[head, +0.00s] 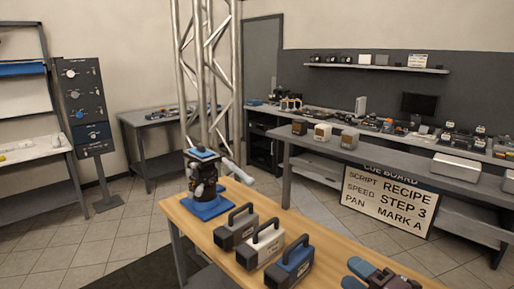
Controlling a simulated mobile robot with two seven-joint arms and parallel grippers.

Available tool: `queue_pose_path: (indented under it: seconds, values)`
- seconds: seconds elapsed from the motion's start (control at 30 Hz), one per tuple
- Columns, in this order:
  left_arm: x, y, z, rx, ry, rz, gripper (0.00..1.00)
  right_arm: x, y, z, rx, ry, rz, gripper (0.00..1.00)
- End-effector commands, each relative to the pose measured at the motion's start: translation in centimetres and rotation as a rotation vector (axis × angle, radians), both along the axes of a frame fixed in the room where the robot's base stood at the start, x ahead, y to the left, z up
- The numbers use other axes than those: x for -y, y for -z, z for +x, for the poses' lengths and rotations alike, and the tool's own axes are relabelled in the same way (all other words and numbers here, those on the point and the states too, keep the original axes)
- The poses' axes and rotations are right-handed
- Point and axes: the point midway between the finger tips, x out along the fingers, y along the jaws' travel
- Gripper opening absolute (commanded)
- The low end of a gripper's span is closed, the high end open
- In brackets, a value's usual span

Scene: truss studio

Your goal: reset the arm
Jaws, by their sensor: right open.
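A small black-and-white arm (206,185) on a blue base plate (213,211) stands at the far left end of the wooden table (195,223). A white link sticks out from it to the right. My right gripper (362,274) shows at the bottom right, open and apparently empty, over the near part of the table. It is well apart from the small arm. My left gripper is not in view.
Between them stand three handled cases: grey (236,232), white (260,247) and blue (290,265). A dark control panel (82,105) with knobs stands at left. A metal truss (209,80) rises behind the table. A cue board (388,200) leans under the back bench.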

Motion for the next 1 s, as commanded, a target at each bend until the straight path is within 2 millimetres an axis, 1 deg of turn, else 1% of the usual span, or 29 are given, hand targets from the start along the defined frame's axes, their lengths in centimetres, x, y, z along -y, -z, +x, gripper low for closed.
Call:
queue_pose_path:
  seconds: [0.17,0.27,0.37,0.47,0.57,0.6,0.7,0.87,1.0]
  values:
    - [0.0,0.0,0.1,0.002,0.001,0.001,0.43,0.8,2.5,-1.3,-0.21,0.144,0.128,0.46]
    - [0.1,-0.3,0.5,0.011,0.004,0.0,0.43,1.7,4.4,-2.5,-0.357,0.25,0.219,0.46]
    - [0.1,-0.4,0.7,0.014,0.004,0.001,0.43,2.7,6.6,-4.4,-0.522,0.381,0.329,0.46]
    - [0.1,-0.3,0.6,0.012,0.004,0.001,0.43,3.9,8.8,-6.8,-0.692,0.53,0.446,0.46]
    - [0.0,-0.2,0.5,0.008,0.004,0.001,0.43,5.1,10.8,-9.7,-0.854,0.69,0.563,0.46]
    - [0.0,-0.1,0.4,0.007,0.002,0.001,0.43,5.5,11.6,-11.0,-0.915,0.752,0.609,0.46]
    - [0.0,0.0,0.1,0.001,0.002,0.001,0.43,6.3,13.0,-13.9,-1.036,0.891,0.702,0.46]
    - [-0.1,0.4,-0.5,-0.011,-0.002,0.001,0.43,7.1,14.3,-17.3,-1.163,1.054,0.802,0.46]
    - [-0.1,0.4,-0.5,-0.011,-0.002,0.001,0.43,7.5,15.0,-19.8,-1.244,1.17,0.871,0.46]
